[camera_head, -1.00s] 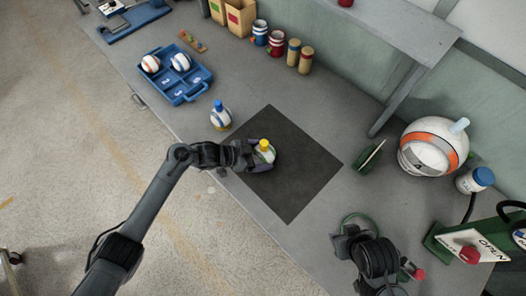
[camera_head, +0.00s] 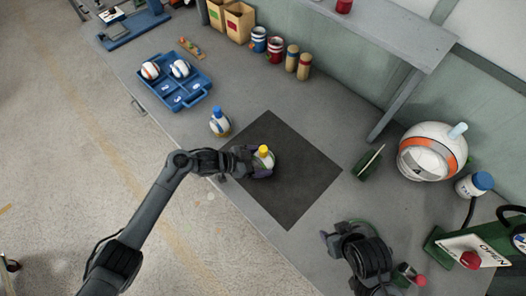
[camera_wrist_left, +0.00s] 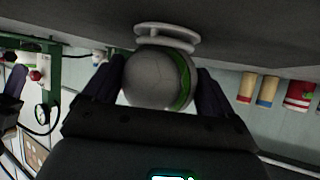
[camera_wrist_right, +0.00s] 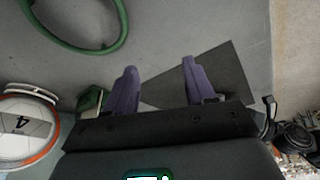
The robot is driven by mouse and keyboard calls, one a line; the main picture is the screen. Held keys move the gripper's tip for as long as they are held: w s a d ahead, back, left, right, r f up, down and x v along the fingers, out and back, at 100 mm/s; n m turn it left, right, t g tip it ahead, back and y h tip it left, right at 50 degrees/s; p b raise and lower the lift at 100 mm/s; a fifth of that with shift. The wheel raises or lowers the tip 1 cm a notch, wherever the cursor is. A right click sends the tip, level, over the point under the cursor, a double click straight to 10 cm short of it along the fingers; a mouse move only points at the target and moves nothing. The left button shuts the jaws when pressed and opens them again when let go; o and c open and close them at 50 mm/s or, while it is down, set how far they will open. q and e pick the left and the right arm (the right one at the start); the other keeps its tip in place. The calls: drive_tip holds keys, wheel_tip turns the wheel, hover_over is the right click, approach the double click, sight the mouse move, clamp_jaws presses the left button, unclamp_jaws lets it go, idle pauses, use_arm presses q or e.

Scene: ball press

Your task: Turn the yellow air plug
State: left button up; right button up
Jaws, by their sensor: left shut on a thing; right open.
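The yellow air plug (camera_head: 263,150) stands upright on top of a white and green ball (camera_head: 265,161) on the dark mat. My left gripper (camera_head: 255,163) is shut on this ball from the left side. In the left wrist view the ball (camera_wrist_left: 158,78) sits between the two fingers, against a pale round stand (camera_wrist_left: 167,36). The plug does not show clearly there. My right gripper (camera_head: 340,236) is open and empty, to the lower right of the mat and apart from the plug. Its two fingers show spread in the right wrist view (camera_wrist_right: 158,88).
A blue tray (camera_head: 187,98) holds two balls. A large white and orange ball (camera_head: 432,150) and a green press (camera_head: 470,245) stand at right.

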drive_tip(key=w+a+r+n+t+y, duration=0.25)
drive_tip(key=w+a+n, duration=0.2)
drive_tip(key=a, duration=0.25)
drive_tip(key=w+a+r+n+t+y, duration=0.1)
drive_tip(key=w+a+r+n, duration=0.3)
drive_tip(key=w+a, duration=0.25)
drive_tip(key=w+a+r+n+t+y, duration=0.1)
drive_tip(key=w+a+r+n+y, duration=0.2)
drive_tip(key=a, duration=0.4)
drive_tip(key=w+a+r+n+g+y, duration=0.1)
drive_tip(key=a+r+n+g+y, duration=0.15)
drive_tip(key=a+n, duration=0.7)
drive_tip(key=w+a+r+n+g+y, duration=0.15)
drive_tip(key=a+r+n, duration=0.25)
drive_tip(key=a+n, duration=0.55)
drive_tip(key=n+g+h, duration=0.5)
drive_tip(key=n+h, duration=0.3)
drive_tip(key=h, duration=0.3)
hover_over(263, 149)
wheel_tip(263, 149, down, 2)
drive_tip(key=shift+w+d+f, duration=0.1)
drive_tip(key=shift+f, duration=0.3)
wheel_tip(263, 149, down, 10)
drive_tip(key=shift+f, duration=0.25)
